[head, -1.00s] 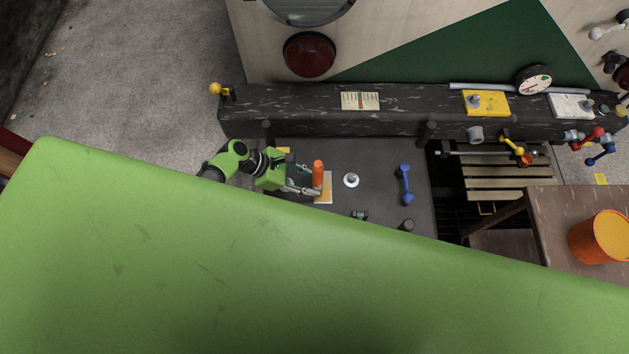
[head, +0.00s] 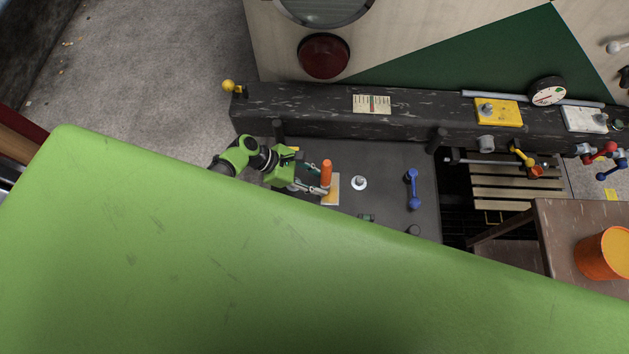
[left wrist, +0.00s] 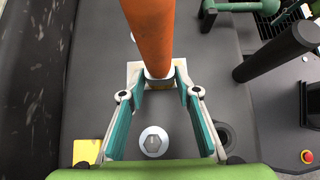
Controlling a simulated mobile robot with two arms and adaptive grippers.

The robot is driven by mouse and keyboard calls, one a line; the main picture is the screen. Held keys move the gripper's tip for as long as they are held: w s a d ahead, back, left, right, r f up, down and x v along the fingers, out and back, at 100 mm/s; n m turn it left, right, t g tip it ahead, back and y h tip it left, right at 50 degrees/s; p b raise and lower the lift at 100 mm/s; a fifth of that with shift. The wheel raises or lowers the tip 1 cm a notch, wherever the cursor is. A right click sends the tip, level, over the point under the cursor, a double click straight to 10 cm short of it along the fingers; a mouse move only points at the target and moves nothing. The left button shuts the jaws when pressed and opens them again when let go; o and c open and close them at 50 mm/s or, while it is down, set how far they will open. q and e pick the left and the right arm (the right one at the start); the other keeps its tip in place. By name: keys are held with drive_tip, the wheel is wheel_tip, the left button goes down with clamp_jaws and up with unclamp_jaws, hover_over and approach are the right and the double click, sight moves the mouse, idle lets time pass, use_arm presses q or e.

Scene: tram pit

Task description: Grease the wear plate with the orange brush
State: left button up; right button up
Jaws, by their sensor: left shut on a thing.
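The brush with the orange handle (head: 326,172) stands about upright in my left gripper (head: 322,190). In the left wrist view the orange handle (left wrist: 152,38) rises between the two fingers, which are shut on the brush's lower part. A flat pale tan plate (head: 333,183) lies right at the brush's lower end; it also shows behind the fingers in the left wrist view (left wrist: 133,70). I cannot tell which plate it is by name. The bristles are hidden, so whether they touch it is unclear. My right gripper is not in view.
On the dark plate, a round bolt (head: 359,183) and a blue double-ended handle (head: 412,188) are right of the brush. A dark beam (head: 320,103) runs behind. An orange pot (head: 590,254) stands on a brown table (head: 560,224) at right. A slatted opening (head: 503,195) lies between.

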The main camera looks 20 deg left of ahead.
use_arm(q)
drive_tip(key=shift+w+d, duration=0.7)
drive_tip(key=shift+d, duration=0.25)
drive_tip(key=shift+w+d+f+b, duration=0.1)
drive_tip(key=shift+w+d+b, duration=0.05)
drive_tip(key=shift+w+d, duration=0.4)
drive_tip(key=shift+w+d+f+b, duration=0.15)
drive_tip(key=shift+w+d, duration=0.15)
drive_tip(key=shift+d, duration=0.3)
drive_tip(key=shift+r, duration=0.1)
drive_tip(key=shift+a, duration=0.1)
drive_tip(key=shift+s+a+p, duration=0.3)
drive_tip(key=shift+a, duration=0.45)
drive_tip(key=shift+s+a+r+p, duration=0.15)
drive_tip(key=shift+a+p, duration=0.05)
drive_tip(key=shift+a, duration=0.55)
drive_tip(key=shift+s+a+r+p, duration=0.15)
drive_tip(key=shift+a+p, duration=0.05)
drive_tip(key=shift+a, duration=0.5)
drive_tip(key=shift+s+a+f, duration=0.1)
drive_tip(key=shift+s+a, duration=0.1)
drive_tip(key=shift+a, duration=0.6)
